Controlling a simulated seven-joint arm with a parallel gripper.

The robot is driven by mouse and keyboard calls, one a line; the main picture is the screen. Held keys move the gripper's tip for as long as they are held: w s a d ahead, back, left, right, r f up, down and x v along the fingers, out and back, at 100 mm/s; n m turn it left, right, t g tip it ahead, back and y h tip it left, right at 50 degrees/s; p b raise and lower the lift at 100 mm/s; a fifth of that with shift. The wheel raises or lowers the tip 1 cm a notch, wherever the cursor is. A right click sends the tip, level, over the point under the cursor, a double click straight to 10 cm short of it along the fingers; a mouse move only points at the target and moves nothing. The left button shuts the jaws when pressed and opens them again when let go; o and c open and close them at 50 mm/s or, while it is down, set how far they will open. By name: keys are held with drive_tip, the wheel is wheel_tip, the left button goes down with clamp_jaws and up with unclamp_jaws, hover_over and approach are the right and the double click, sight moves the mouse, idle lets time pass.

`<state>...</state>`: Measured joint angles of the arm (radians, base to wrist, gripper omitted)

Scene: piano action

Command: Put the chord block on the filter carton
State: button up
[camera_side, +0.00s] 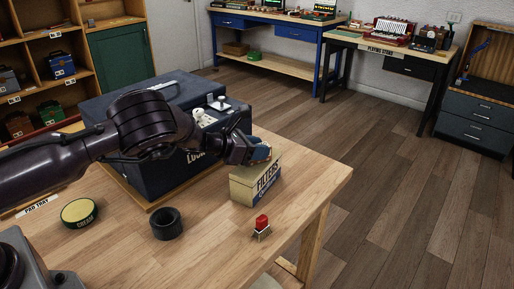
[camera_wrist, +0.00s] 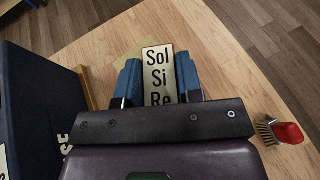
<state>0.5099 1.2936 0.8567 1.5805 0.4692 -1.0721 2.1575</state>
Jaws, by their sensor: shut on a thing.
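The chord block (camera_wrist: 157,70), a pale block lettered "Sol Si Re" with a dark edge, is between the blue fingers of my gripper (camera_wrist: 158,82) in the wrist view. My gripper is shut on it. In the side view my gripper (camera_side: 262,153) is at the top of the filter carton (camera_side: 256,187), a cream box lettered "FILTERS" standing on the wooden table. The block is mostly hidden there by the fingers. I cannot tell whether it touches the carton top.
A large dark blue case (camera_side: 150,172) stands directly left of the carton, beneath my arm. A small red brush (camera_side: 261,226) stands in front of the carton. A black ring (camera_side: 166,223) and a cream tin (camera_side: 80,213) are further left. The table's right edge is near the carton.

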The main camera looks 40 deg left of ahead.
drive_tip(key=shift+f, duration=0.15)
drive_tip(key=o, duration=0.9)
drive_tip(key=shift+r, duration=0.25)
drive_tip(key=v, duration=1.2)
drive_tip(key=shift+r, duration=0.1)
